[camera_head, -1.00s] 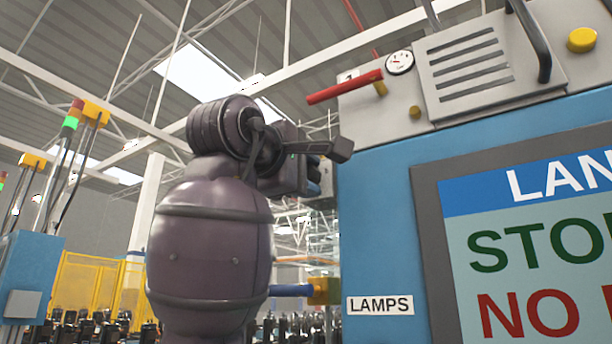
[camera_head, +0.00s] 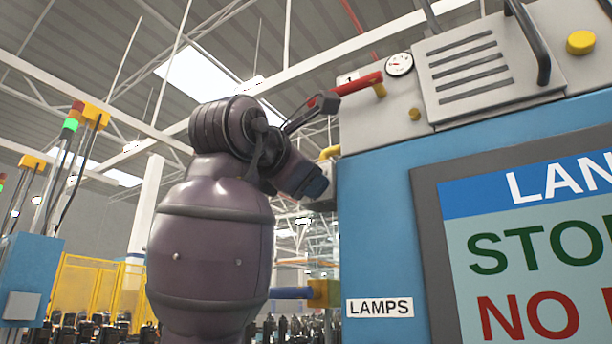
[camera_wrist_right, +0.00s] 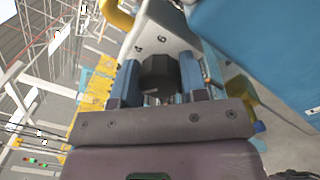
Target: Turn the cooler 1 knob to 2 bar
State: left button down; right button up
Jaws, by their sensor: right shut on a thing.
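The knob (camera_wrist_right: 158,75) is dark and faceted in the right wrist view, on a pale plate (camera_wrist_right: 180,45) with small printed scale figures. My right gripper (camera_wrist_right: 160,88) is shut on it, with one blue finger on each side. In the head view my right gripper (camera_head: 316,186) is at the left edge of the blue machine, and its jaws hide the knob there. A round white gauge (camera_head: 399,63) sits on the machine's upper panel; its reading is too small to tell. My left gripper is not in view.
A red-handled lever (camera_head: 356,83) sticks out left from the upper panel, close to my wrist's dark bracket. The blue machine (camera_head: 385,210) with its large screen (camera_head: 545,260) fills the right. A yellow block (camera_head: 322,292) with a blue bar juts out below my gripper.

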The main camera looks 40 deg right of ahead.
jog(key=shift+n, duration=0.3)
jog(key=o, duration=0.6)
jog(key=shift+o, duration=0.2)
jog(key=b+v, duration=0.1)
jog(key=v, duration=0.9)
jog(key=shift+s+a, duration=0.2)
jog(key=shift+a, duration=0.15)
